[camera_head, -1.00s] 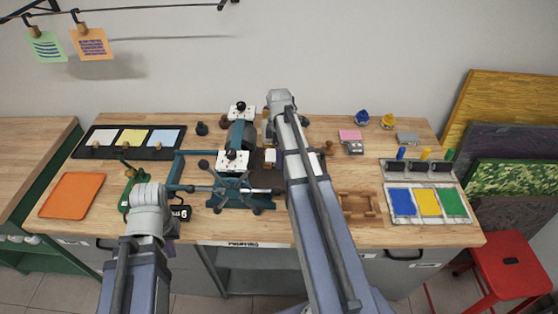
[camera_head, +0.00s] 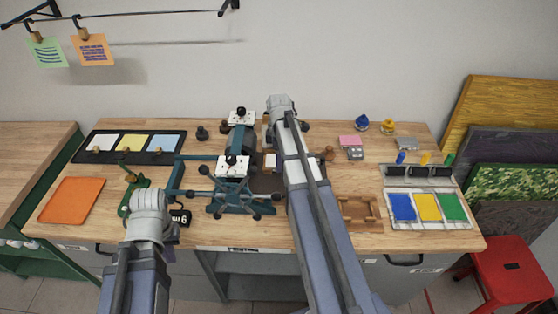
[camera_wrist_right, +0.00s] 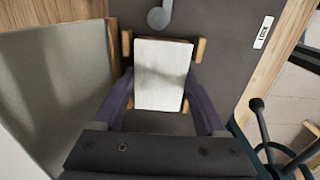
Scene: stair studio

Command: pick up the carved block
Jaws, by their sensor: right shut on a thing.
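The carved block (camera_wrist_right: 162,75) is a pale, flat-topped rectangular piece. It sits on a dark bed with tan wooden guides beside its corners. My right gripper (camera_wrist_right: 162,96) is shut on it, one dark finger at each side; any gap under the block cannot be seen. In the head view, the block (camera_head: 270,160) shows just left of my right arm, which hides the right fingers. My left gripper (camera_head: 149,204) is above the front left of the bench; its fingers are hidden.
A teal press (camera_head: 236,190) with a spoked wheel stands close left of my right arm. A wooden tray (camera_head: 359,211) and an ink tray (camera_head: 400,222) lie to the right. An orange mat (camera_head: 71,200) lies left.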

